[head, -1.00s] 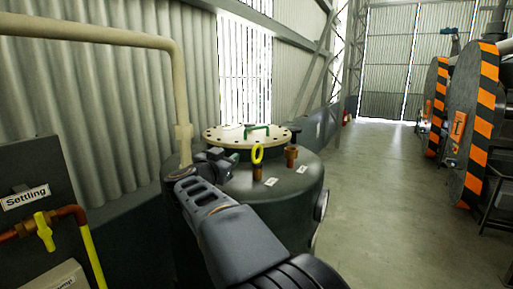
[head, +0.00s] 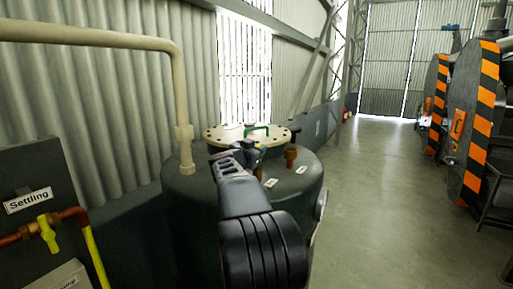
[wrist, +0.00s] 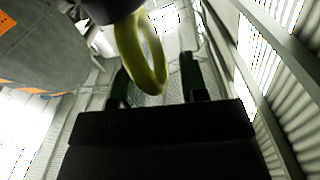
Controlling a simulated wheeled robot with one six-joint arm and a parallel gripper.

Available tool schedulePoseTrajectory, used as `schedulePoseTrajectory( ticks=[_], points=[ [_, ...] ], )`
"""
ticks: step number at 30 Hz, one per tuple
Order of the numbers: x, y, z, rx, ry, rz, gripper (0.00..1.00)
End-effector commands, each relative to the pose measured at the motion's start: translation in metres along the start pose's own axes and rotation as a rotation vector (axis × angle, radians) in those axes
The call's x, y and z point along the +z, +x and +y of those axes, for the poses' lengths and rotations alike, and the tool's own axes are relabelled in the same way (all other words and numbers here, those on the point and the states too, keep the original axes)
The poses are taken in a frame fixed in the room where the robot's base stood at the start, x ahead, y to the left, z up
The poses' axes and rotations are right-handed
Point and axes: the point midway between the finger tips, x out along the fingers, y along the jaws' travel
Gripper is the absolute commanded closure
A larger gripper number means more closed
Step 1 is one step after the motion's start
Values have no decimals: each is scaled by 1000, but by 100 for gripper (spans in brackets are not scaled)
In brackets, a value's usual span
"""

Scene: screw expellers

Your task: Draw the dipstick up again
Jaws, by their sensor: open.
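The dipstick's yellow ring handle (wrist: 143,55) is large in the wrist view. It lies across the gap between the fingers, closer to the left finger, and no grip on it shows. In the head view my gripper (head: 247,150) is over the top of the dark tank (head: 195,225) and hides most or all of the ring. A brass fitting (head: 260,172) shows just below the gripper. My gripper is open, with its two dark fingers apart in the wrist view. The dipstick's rod is not visible.
A bolted lid (head: 220,133) with a green handle (head: 265,127) sits behind the gripper. A copper fitting (head: 291,154) stands to its right. A beige pipe (head: 180,90) rises at left. Clear floor (head: 385,200) lies right of the tank.

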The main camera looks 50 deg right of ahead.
Motion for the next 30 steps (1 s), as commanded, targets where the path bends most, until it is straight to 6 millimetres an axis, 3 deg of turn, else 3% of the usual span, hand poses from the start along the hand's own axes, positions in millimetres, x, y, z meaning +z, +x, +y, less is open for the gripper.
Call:
schedulePoseTrajectory(
  ticks=[13, 25, 30],
  points=[
    [0, 7, 0, 0, 1, 0, 60],
    [0, 7, 0, -1, 1, 0, 98],
    [0, 6, -1, -2, 2, 0, 100]
  ],
)
